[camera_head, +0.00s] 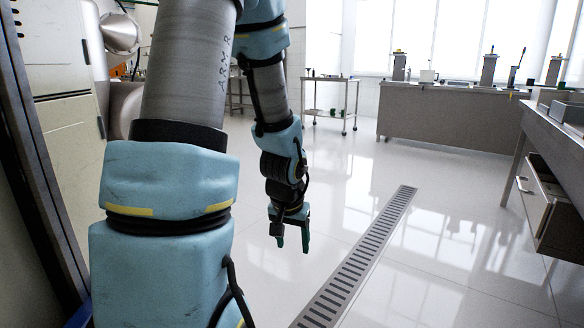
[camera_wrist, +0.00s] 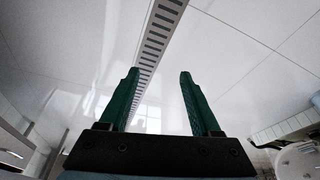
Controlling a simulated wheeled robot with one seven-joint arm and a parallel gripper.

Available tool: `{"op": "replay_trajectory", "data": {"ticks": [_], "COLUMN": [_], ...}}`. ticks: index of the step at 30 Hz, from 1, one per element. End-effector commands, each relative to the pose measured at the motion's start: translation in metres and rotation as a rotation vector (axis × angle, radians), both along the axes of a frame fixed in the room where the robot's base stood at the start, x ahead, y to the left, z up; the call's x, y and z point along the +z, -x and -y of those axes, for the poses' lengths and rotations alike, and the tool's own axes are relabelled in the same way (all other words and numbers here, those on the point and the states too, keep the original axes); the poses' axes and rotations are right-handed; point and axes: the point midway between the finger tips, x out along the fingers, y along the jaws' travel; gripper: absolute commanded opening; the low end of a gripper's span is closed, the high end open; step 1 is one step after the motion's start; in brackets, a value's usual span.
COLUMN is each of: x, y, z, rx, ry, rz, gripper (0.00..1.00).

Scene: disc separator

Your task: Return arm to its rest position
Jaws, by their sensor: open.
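My arm, with light blue covers and grey links, fills the left and middle of the head view. My gripper (camera_head: 292,236) hangs at its end, pointing down above the white floor. In the wrist view my gripper (camera_wrist: 158,78) shows two green fingers spread wide apart with nothing between them. Below them are only the floor and part of the drain grate. No object is held, and the gripper touches nothing that I can see.
A slotted metal drain grate (camera_head: 362,254) runs along the glossy floor. A workbench (camera_head: 440,115) with several devices stands at the back, and a table with an open drawer (camera_head: 545,195) is at right. A small cart (camera_head: 330,100) stands behind. A cabinet (camera_head: 62,100) is close at left.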

Motion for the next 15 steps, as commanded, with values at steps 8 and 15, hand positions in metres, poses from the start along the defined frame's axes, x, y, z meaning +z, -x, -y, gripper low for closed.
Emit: {"op": "replay_trajectory", "data": {"ticks": [8, 15], "x": [0.046, 0.091], "y": [0.053, 0.074], "z": [-0.062, -0.071], "rx": [0.193, 0.240], "ry": [-0.028, -0.008], "rz": [-0.102, -0.147], "gripper": [0.64, 0.64]}}
